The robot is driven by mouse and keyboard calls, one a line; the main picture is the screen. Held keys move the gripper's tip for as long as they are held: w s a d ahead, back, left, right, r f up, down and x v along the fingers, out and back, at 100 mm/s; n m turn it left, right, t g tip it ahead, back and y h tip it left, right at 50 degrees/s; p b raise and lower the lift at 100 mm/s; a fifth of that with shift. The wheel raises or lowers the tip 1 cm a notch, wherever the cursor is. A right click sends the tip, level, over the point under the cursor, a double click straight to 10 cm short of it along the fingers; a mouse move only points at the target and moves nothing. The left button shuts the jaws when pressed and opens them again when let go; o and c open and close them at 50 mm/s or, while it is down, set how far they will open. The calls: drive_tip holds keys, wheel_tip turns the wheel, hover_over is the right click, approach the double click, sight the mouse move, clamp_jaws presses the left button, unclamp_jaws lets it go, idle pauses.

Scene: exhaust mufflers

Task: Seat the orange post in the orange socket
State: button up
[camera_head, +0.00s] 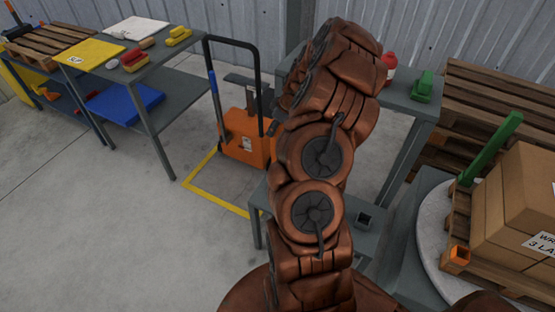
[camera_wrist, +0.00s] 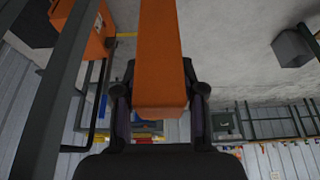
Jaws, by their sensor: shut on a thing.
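The orange post (camera_wrist: 160,55) is in the wrist view, a long square bar between the two dark fingers of my gripper (camera_wrist: 160,98). My gripper is shut on it. The post runs out of the top of that view, so its far end is not seen. In the head view my arm hides the gripper and the post. The orange socket (camera_head: 457,257) is a small square cup with a dark opening, at the near left corner of the pallet on the round turntable. It looks empty. No socket shows near the post in the wrist view.
A green post (camera_head: 489,149) stands tilted in view at the pallet's (camera_head: 520,285) far corner, beside cardboard boxes (camera_head: 515,200). The round turntable (camera_head: 432,240) is at right. A grey table (camera_head: 410,103) stands behind my arm. An orange pallet jack (camera_head: 246,137) stands left of it. Floor at left is clear.

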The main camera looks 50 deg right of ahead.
clamp_jaws()
drive_tip(key=shift+r, duration=0.1)
